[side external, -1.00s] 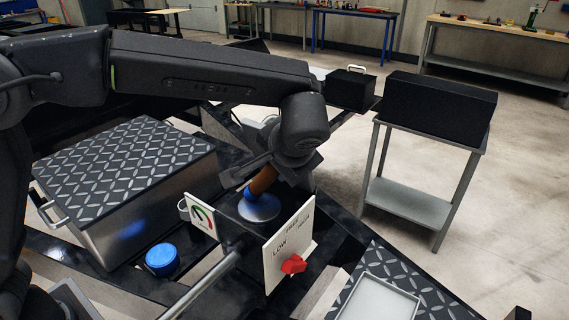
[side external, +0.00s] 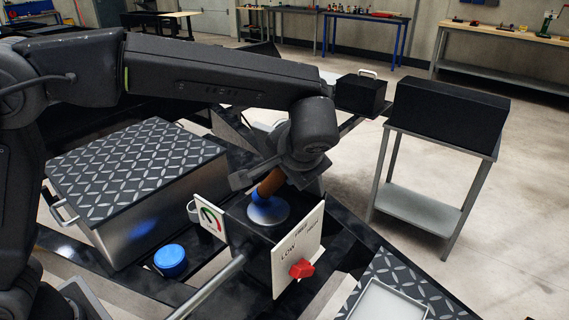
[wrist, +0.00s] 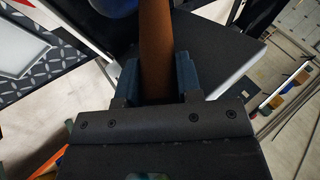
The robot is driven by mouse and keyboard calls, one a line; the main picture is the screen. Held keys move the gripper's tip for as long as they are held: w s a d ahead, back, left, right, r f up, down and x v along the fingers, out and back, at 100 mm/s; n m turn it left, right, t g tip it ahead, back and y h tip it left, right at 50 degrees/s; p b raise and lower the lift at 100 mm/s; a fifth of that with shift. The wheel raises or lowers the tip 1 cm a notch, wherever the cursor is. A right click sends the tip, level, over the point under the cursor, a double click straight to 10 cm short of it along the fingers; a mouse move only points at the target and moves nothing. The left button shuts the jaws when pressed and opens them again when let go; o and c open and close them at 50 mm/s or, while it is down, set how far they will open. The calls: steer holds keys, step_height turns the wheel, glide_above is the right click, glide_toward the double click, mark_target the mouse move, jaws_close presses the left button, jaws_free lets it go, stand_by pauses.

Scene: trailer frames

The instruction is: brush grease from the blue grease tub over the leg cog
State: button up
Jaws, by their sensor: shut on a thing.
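My gripper (wrist: 156,80) is shut on the brown handle of a brush (wrist: 155,45), which also shows in the side external view (side external: 269,184). The handle is tilted, and its blue lower end (side external: 257,198) is at the grey, round leg cog (side external: 279,216). I cannot tell whether the bristles press on the cog. Some blue shows on the cog's left part. The cog sits on top of a dark box. The round blue grease tub (side external: 171,260) stands on the dark frame to the left, apart from my gripper. My wrist partly hides the area behind the brush.
A white panel (side external: 297,247) with a red knob (side external: 301,269) rises just in front of the cog. A gauge plate (side external: 209,217) and a grey mug (side external: 192,211) stand to its left. A large metal chest (side external: 140,165) is farther left. A black box stands on a side table (side external: 420,205) at right.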

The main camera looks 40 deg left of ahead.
steer(key=shift+d, duration=0.85)
steer(key=shift+d, duration=1.15)
steer(key=shift+d+f, duration=0.1)
steer(key=shift+d, duration=1.15)
steer(key=shift+s, duration=0.1)
steer(key=shift+s, duration=0.6)
steer(key=shift+a, duration=0.15)
